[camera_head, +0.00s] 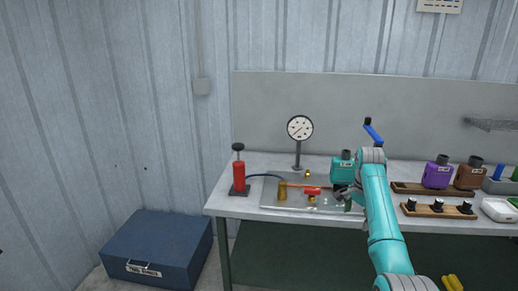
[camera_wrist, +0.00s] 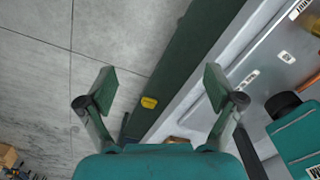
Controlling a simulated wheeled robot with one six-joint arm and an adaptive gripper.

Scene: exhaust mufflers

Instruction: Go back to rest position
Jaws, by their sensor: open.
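My teal arm reaches over the workbench (camera_head: 222,203) from the front right. My gripper (camera_wrist: 157,88) is open, its two fingers wide apart with nothing between them. In the wrist view it hangs near the bench's front edge, with floor showing between the fingers. In the head view the gripper is partly hidden by the arm, in front of a teal muffler (camera_head: 343,172). A teal muffler also shows at the right of the wrist view (camera_wrist: 297,135), apart from the fingers.
A metal plate (camera_head: 270,201) carries a brass cylinder (camera_head: 282,190) and a red-handled valve (camera_head: 312,191). A red pump (camera_head: 239,176) and a gauge (camera_head: 299,128) stand nearby. Purple (camera_head: 437,175) and brown (camera_head: 468,176) mufflers stand right. A blue toolbox (camera_head: 157,249) is on the floor.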

